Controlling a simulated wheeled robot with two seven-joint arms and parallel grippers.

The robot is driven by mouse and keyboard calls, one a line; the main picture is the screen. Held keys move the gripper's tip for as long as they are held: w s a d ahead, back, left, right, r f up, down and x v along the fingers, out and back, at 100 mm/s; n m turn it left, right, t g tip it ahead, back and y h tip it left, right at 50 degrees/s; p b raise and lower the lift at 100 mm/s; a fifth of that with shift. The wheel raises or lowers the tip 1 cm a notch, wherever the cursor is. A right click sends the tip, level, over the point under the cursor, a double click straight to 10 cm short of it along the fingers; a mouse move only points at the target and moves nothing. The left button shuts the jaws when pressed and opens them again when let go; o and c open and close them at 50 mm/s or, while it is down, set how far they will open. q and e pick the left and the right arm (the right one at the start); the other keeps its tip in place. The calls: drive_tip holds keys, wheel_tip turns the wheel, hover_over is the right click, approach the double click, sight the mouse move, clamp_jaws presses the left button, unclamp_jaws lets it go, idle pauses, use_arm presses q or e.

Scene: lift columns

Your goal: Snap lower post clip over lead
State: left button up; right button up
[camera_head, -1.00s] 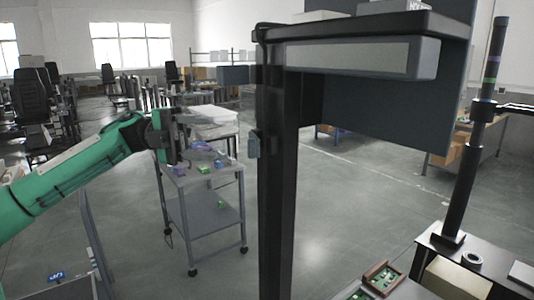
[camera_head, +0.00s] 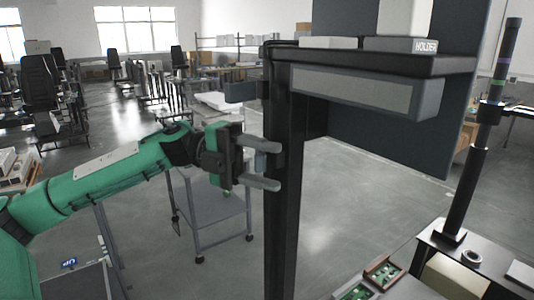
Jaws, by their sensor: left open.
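The dark upright post (camera_head: 283,225) stands in the middle, under a shelf. A small grey-blue clip (camera_head: 261,161) sits on the left side of the post, at mid height. My left gripper (camera_head: 268,166) is open, with one finger above the clip and one below it. Its fingertips reach the post's left edge in the picture; I cannot tell whether they touch the clip or post. A larger dark block (camera_head: 240,92) sticks out left from the post higher up. I cannot make out the lead. My right gripper is out of view.
The shelf (camera_head: 380,64) with a box marked HOLDER (camera_head: 400,45) overhangs to the right of the post. A grey cart (camera_head: 215,210) stands behind my left arm. A thin black pole (camera_head: 468,180) rises from a bench at right, near small red-brown trays (camera_head: 383,271).

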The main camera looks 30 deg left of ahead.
use_arm(q)
drive_tip(key=shift+d, duration=0.3)
drive_tip(key=c, duration=1)
drive_tip(key=shift+w+d+f+n+t, duration=0.2)
drive_tip(key=shift+n+t, duration=0.3)
drive_tip(key=shift+t, duration=0.3)
drive_tip(key=shift+w+d+r+n+t+y, duration=0.1)
drive_tip(key=shift+w+d+n+t+y, duration=0.1)
drive_tip(key=shift+n+t, duration=0.35)
drive_tip(key=shift+w+d+r+n+t+y, duration=0.1)
drive_tip(key=shift+w+n+t+y, duration=0.2)
drive_tip(key=shift+t, duration=0.45)
drive_tip(key=shift+s, duration=0.1)
drive_tip(key=o, duration=1)
drive_tip(key=shift+a, duration=0.1)
